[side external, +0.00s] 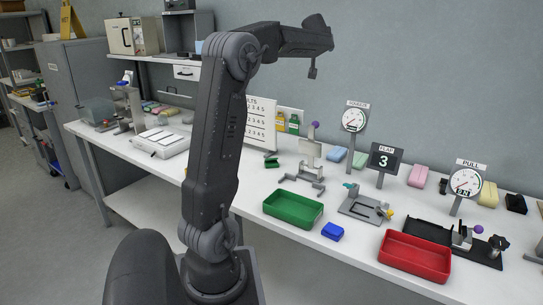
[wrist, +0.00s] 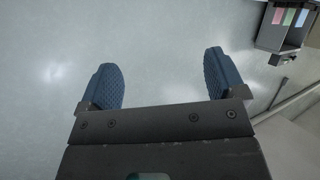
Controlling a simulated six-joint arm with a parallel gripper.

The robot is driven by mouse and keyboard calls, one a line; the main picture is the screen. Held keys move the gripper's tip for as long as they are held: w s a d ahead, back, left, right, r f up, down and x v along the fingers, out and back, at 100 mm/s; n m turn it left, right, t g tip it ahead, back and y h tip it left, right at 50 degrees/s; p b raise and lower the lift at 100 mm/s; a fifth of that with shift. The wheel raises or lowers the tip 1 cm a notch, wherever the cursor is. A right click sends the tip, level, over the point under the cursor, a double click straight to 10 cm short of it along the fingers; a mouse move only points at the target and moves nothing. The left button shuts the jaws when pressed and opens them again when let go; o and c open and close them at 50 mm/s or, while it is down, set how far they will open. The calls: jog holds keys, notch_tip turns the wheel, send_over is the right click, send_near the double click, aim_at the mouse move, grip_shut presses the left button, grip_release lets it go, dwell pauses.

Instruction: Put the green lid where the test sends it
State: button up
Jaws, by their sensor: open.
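A small green piece (side external: 271,163) lies on the bench by the foot of the results board; it is too small to tell whether it is the lid. A green tray (side external: 293,209) and a red tray (side external: 414,257) stand at the front of the bench, both looking empty. The gauge labelled PULL (side external: 465,182), a display labelled FLAP reading 3 (side external: 384,159), and another dial gauge (side external: 354,120) stand behind them. My gripper (side external: 312,73) is high above the bench; in the wrist view its two blue fingers (wrist: 160,78) are apart with nothing between them.
A blue block (side external: 332,231) sits between the trays. A metal fixture (side external: 365,207) and a black fixture (side external: 460,240) stand near them. The results board (side external: 261,122), partly behind my arm, shows rows of numbers. Several coloured blocks line the wall. A white device (side external: 160,142) stands left.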

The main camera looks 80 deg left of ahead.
jog(key=s+a+f+n+g+h, duration=0.2)
jog(key=s+a+f+g+h, duration=0.15)
jog(key=s+a+f, duration=0.4)
jog(key=g+h, duration=0.1)
jog(key=h, duration=0.3)
send_over(271, 164)
jog(key=w+d, duration=0.1)
jog(key=d, duration=0.1)
jog(key=shift+y, duration=0.25)
notch_tip(271, 164, down, 34)
jog(key=shift+w+d+r, duration=0.1)
jog(key=shift+d, duration=0.05)
jog(key=shift+s+a+x, duration=0.1)
jog(key=shift+s+x, duration=0.05)
jog(key=shift+x, duration=0.8)
jog(key=shift+s+a+x, duration=0.15)
jog(key=shift+x, duration=0.8)
jog(key=shift+s+a+x, duration=0.1)
jog(key=shift+x, duration=0.8)
jog(key=shift+r, duration=0.15)
jog(key=shift+c, duration=0.2)
jog(key=c, duration=1)
jog(key=shift+c, duration=0.2)
